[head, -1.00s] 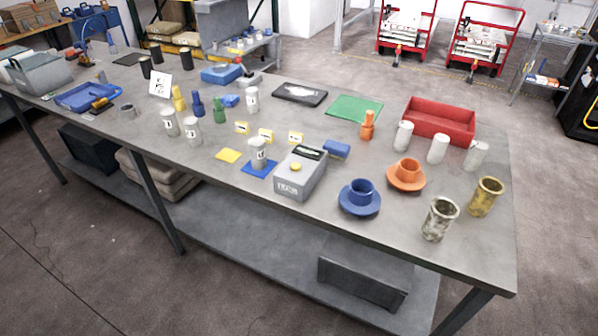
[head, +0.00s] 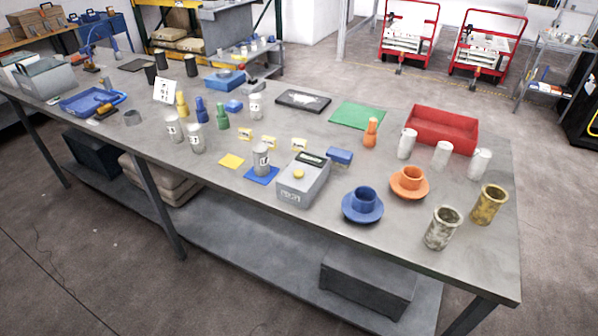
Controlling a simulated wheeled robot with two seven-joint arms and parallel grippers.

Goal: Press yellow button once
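A yellow button (head: 298,174) sits on the sloped top of a grey box-shaped device (head: 304,184) near the front edge of the table. The device has a dark display strip at its far end and lettering on its front that is too small to read. The button looks raised and nothing touches it. Neither of my grippers shows in the head view.
The grey table (head: 300,229) is crowded. A red bin (head: 442,130) is farther back.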

